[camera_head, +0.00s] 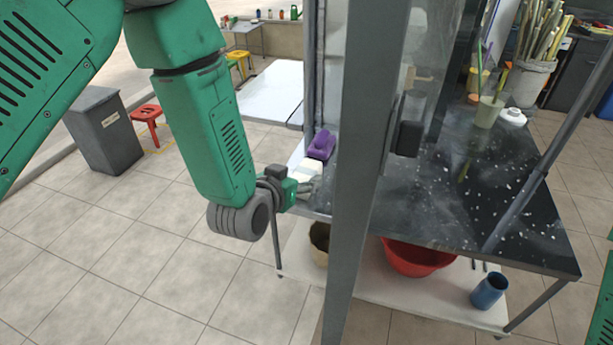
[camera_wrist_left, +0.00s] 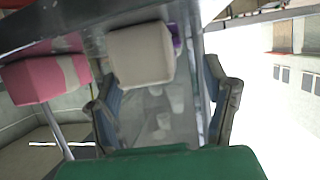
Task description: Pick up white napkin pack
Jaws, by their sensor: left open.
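The white napkin pack (camera_wrist_left: 141,55) shows as a pale box in the left wrist view, ahead of my left gripper (camera_wrist_left: 160,88). The fingers are open, one toward each side of the pack, and appear not to be closed on it. In the head view the white pack (camera_head: 309,169) lies at the table's left end, just beyond my left gripper (camera_head: 303,187) and partly hidden by it. A purple pack (camera_head: 322,145) lies right behind it. A pink pack (camera_wrist_left: 45,80) is left of the white one in the wrist view. My right gripper is out of view.
A grey metal post (camera_head: 362,200) stands close to the right of my left gripper. The dark table (camera_head: 450,200) holds a cup (camera_head: 487,111). A lower shelf carries a red basin (camera_head: 415,258) and blue cup (camera_head: 489,291).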

